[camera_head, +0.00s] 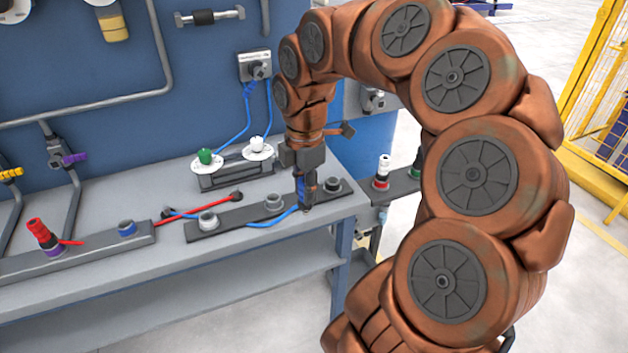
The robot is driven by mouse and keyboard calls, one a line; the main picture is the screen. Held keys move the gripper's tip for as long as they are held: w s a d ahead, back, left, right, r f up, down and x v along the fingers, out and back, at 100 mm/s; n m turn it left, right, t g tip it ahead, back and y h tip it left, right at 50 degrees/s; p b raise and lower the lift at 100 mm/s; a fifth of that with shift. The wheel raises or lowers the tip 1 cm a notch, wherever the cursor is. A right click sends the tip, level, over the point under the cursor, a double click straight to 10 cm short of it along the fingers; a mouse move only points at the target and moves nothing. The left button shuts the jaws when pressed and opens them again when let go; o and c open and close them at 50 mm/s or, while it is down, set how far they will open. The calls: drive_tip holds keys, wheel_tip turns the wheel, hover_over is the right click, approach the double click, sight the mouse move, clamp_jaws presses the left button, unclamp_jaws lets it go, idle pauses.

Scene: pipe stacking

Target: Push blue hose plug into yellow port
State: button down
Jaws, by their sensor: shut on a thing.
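My gripper (306,203) points down over the right part of the dark port strip (240,219) at the bench's front edge. It is shut on the blue hose plug (300,191), most of which the fingers hide. A blue hose (268,222) runs left from the plug along the strip. I cannot make out a yellow port; the gripper covers part of the strip. Whether the plug touches a port cannot be told.
Grey ports (208,219) and (273,202) and a black port (332,185) stand on the strip. A red hose (200,208) lies behind it. The left strip holds a red plug (39,231) and a blue port (127,228). A box with green and white knobs (235,174) stands behind.

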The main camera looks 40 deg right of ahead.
drive_tip(key=shift+s+a, duration=0.1)
drive_tip(key=shift+a, duration=0.15)
drive_tip(key=shift+r, duration=0.15)
drive_tip(key=shift+r+p, duration=2.25)
drive_tip(key=shift+r, duration=1.6)
